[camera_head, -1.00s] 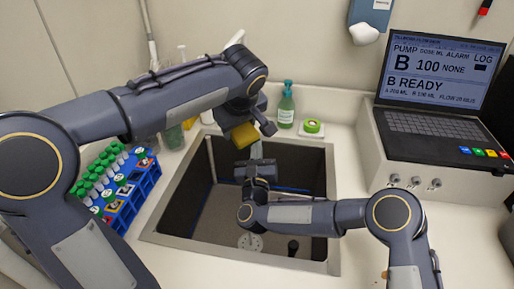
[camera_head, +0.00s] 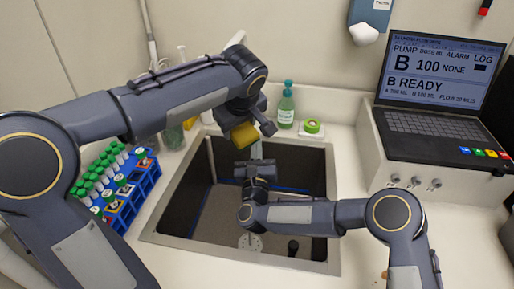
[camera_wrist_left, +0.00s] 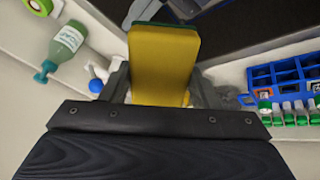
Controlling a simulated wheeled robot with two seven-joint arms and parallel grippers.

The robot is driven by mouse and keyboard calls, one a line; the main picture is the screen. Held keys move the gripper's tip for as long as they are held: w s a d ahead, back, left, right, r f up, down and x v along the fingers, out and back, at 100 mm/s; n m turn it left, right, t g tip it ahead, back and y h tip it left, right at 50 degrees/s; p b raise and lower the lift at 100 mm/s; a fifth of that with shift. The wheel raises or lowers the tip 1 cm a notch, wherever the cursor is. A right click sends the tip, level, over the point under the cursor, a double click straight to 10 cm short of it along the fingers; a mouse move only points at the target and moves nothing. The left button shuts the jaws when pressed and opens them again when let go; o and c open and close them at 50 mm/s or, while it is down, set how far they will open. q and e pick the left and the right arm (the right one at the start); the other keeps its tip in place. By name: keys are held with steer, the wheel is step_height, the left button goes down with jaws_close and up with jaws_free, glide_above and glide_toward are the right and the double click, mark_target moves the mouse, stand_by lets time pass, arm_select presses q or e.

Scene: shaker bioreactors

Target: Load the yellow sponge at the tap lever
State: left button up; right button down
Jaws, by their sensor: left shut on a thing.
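The yellow sponge (camera_head: 244,135) is held over the back edge of the sink (camera_head: 158,238). In the left wrist view the sponge (camera_wrist_left: 163,65), with a dark green face at its far end, sits between both fingers of my left gripper (camera_wrist_left: 160,88). My left gripper is shut on it. My right gripper (camera_head: 256,152) hangs over the sink just below the sponge; its fingertips are too small to tell open from shut. A pale part (camera_head: 236,38), perhaps of the tap, shows behind my left arm. The tap lever cannot be made out clearly.
A green soap bottle (camera_head: 286,105) and a green tape roll (camera_head: 312,127) stand behind the sink. A blue tube rack (camera_head: 146,184) is at its left. A laptop (camera_head: 436,125) stands on a raised white block at right. The sink is open below my arms.

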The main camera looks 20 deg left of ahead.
arm_select(q)
steer(key=s+d+r+p, duration=0.1)
steer(key=s+d+r, duration=0.1)
steer(key=s+r, duration=0.2)
steer(key=shift+d, duration=0.4)
steer(key=shift+s, duration=0.1)
stand_by(0.7)
